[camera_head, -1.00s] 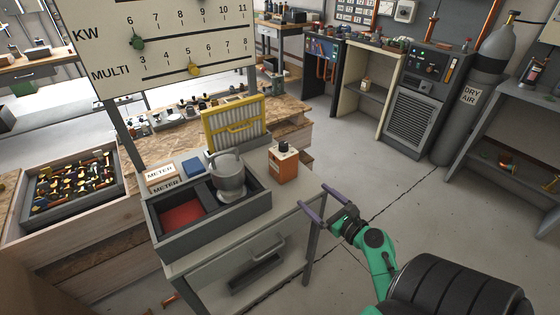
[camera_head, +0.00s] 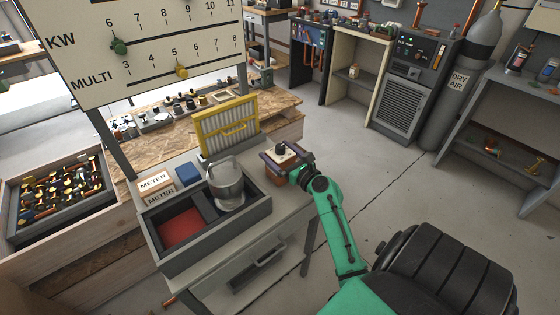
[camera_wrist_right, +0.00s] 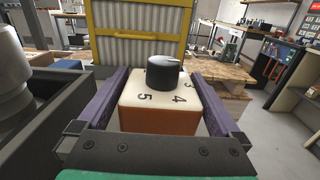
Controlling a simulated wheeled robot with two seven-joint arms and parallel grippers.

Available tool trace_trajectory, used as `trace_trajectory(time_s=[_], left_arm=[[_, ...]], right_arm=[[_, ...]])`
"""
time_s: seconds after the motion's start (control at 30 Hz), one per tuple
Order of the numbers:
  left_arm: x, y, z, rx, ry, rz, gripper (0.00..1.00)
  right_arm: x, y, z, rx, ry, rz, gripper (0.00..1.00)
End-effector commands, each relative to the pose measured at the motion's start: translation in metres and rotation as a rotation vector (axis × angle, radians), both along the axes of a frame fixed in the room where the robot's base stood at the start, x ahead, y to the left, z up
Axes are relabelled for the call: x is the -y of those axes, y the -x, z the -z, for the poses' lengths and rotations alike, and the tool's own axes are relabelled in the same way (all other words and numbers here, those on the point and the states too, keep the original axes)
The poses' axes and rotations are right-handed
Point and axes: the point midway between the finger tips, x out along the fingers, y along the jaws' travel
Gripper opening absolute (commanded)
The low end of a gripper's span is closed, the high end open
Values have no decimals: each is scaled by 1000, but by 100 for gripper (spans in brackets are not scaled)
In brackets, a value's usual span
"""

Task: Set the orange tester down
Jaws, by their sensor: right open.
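The orange tester (camera_head: 273,174), a box with a cream top and a black knob, stands upright on the right end of the grey cart top, in front of the yellow-framed panel. In the right wrist view the tester (camera_wrist_right: 158,116) sits between the two purple fingers, its knob and dial numbers facing up. My right gripper (camera_head: 284,156) is open around the tester, one finger on each side. In the wrist view a gap shows beside the right finger; contact on the left is hard to tell. My left gripper is not in view.
The yellow-framed panel (camera_head: 227,127) is close behind.

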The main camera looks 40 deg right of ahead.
Motion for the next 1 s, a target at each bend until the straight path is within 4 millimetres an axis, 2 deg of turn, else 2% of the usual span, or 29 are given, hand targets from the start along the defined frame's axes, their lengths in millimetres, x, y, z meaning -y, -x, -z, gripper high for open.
trace_trajectory(time_s=[0.1, 0.3, 0.33, 0.47, 0.5, 0.57, 0.6, 0.83, 1.0], left_arm=[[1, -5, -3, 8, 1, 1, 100], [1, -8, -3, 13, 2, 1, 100], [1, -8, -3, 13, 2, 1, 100], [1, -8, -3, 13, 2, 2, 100], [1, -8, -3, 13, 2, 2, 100], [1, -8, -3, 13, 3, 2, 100], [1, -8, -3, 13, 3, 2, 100], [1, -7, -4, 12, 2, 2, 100], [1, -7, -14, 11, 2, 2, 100]], right_arm=[[1, -17, -1, 0, 1, 1, 100], [1, -20, 1, -1, 1, 1, 100], [1, -20, 1, -1, 1, 1, 96], [1, -19, 1, -1, 1, 1, 46], [1, -19, 1, -1, 1, 1, 31], [1, -19, 1, -1, 1, 1, 8], [1, -20, -1, 2, 1, 2, 6], [1, -20, -3, 2, 1, 2, 6], [1, -20, -23, 4, 1, 0, 6]])
